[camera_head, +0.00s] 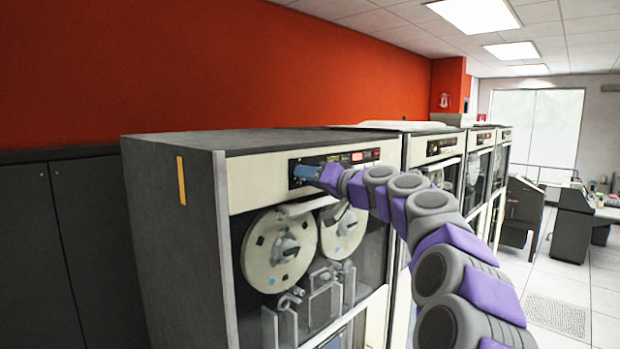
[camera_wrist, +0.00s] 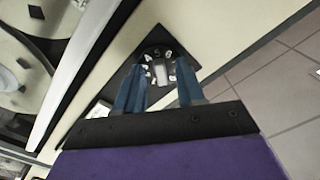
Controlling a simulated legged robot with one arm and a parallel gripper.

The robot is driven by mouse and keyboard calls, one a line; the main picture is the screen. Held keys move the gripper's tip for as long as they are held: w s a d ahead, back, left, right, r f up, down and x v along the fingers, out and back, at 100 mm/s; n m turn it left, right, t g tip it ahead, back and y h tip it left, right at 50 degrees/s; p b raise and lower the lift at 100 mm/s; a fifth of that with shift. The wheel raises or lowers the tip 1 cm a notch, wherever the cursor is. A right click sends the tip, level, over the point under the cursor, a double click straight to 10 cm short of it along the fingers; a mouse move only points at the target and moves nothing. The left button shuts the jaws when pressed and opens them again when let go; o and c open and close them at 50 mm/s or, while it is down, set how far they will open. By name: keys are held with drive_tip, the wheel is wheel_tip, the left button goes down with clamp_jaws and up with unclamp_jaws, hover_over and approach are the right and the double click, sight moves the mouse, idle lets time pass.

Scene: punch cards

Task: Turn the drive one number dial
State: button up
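The drive one number dial (camera_wrist: 160,55) is a dark round dial with white digits and a pale raised knob (camera_wrist: 160,74) at its centre, in the wrist view. It sits on the black control panel (camera_head: 347,160) along the top of the nearest tape drive (camera_head: 248,182). My gripper (camera_head: 304,172) is at the panel's left end in the head view and hides the dial there. In the wrist view my gripper's (camera_wrist: 160,68) two blue fingers are apart, one on each side of the knob. Whether they touch it I cannot tell.
Below the panel are two tape reels (camera_head: 279,250) behind the drive's front. More drives (camera_head: 478,165) stand in a row behind. Open tiled floor (camera_head: 560,285) lies to the right, with a dark desk (camera_head: 573,225) farther back.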

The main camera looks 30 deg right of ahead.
drive_tip(key=shift+d, duration=0.15)
drive_tip(key=c, duration=0.4)
clamp_jaws()
drive_tip(key=shift+m+p, duration=0.4)
drive_tip(key=shift+a+f+m+p, duration=0.1)
drive_tip(key=shift+m+p, duration=3.15)
drive_tip(key=shift+m, duration=0.1)
drive_tip(key=shift+a+f+m+p, duration=0.1)
drive_tip(key=shift+m+p, duration=3.15)
drive_tip(key=shift+m, duration=0.1)
